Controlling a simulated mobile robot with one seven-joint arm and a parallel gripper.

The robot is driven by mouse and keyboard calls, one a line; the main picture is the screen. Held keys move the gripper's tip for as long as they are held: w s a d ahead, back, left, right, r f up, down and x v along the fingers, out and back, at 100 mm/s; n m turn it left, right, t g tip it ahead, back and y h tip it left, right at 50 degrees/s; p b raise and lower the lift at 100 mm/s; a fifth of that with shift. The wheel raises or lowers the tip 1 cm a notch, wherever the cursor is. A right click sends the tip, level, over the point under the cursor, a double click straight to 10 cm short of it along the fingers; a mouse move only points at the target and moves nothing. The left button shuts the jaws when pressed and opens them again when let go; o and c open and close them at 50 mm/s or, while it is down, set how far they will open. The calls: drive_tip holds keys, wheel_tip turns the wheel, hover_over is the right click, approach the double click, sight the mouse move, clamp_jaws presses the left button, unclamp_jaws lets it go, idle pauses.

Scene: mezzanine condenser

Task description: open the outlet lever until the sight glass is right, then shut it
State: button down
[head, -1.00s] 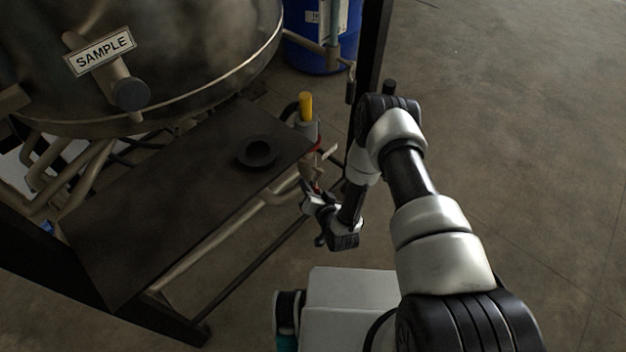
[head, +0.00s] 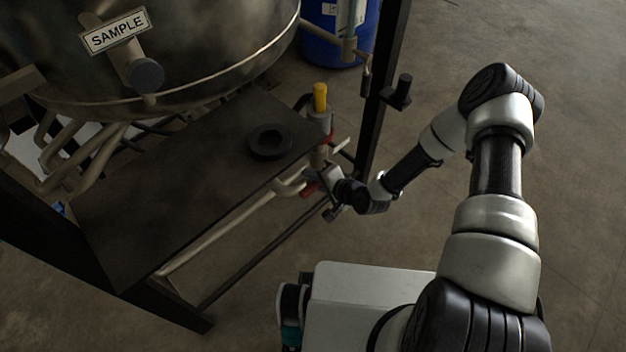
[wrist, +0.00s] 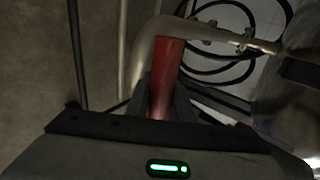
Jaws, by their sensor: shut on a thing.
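A red lever handle (wrist: 167,75) stands up between the fingers of my gripper (wrist: 162,98) in the wrist view. My gripper is shut on it. In the head view my gripper (head: 326,184) is beside the pipework at the right end of the dark bench, and the red handle (head: 309,190) sticks out to its left. The fingers hide part of the lever and its pivot. A grey fitting with a yellow top (head: 320,97) stands above, with another red part (head: 327,138) below it. I cannot make out the sight glass or its level.
A dark bench top (head: 180,190) with a black round dish (head: 270,142) lies left of my gripper. A tank with a SAMPLE label (head: 115,31) is above it. A dark post (head: 383,90) stands close behind. Open floor (head: 575,180) is to the right.

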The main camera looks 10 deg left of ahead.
drive_tip(key=shift+a+r, duration=0.2)
drive_tip(key=shift+r, duration=0.05)
idle(0.3)
drive_tip(key=c, duration=1.6)
unclamp_jaws()
drive_tip(key=shift+o, duration=0.2)
drive_tip(key=shift+d, duration=0.1)
drive_tip(key=p+v, duration=0.3)
drive_tip(key=v, duration=1.4)
drive_tip(key=shift+d, duration=0.3)
drive_tip(key=shift+w, duration=0.1)
